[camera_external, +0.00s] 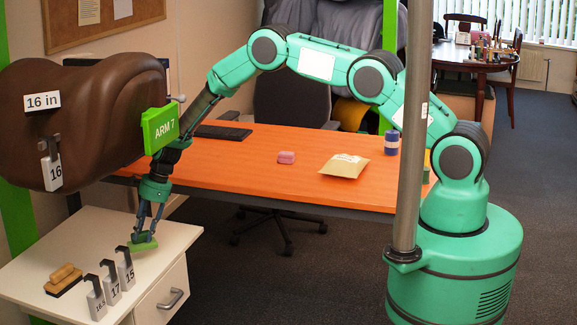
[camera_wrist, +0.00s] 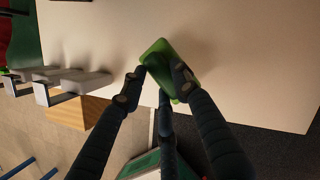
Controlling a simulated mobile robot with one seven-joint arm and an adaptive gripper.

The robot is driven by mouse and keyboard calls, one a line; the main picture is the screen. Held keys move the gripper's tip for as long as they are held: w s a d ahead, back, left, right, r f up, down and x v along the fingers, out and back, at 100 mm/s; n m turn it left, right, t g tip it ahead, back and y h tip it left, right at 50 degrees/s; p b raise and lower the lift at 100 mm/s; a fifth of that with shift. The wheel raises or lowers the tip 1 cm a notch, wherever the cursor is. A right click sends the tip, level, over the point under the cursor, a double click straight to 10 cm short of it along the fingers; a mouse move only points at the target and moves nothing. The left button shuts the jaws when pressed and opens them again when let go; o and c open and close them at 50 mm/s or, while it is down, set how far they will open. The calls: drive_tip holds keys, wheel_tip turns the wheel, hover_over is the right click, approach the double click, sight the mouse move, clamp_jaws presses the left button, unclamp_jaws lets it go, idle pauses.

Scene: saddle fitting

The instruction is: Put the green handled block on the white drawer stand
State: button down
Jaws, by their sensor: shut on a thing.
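The green handled block (camera_external: 146,244) is between the fingers of my gripper (camera_external: 145,236), at the right part of the white drawer stand's top (camera_external: 55,245). In the wrist view the block (camera_wrist: 155,48) shows as a green plate, with its handle between my gripper's fingers (camera_wrist: 157,78). My gripper is shut on it, and the fingers hide part of it. The pale stand top (camera_wrist: 250,65) lies behind the block in that view. I cannot tell whether the block touches the top or hangs slightly above it.
The brown saddle form (camera_external: 85,110) overhangs the stand's back. An orange table (camera_external: 240,175) stands behind.

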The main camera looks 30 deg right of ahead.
drive_tip(key=shift+w+a+f+b, duration=0.2)
drive_tip(key=shift+w+a+b, duration=0.2)
drive_tip(key=shift+w+a, duration=1.3)
drive_tip(key=shift+w+d, duration=0.1)
drive_tip(key=shift+d, duration=0.05)
drive_tip(key=shift+f+b, duration=0.65)
drive_tip(key=shift+f, duration=1.1)
drive_tip(key=shift+f, duration=0.15)
drive_tip(key=c, duration=1.3)
unclamp_jaws()
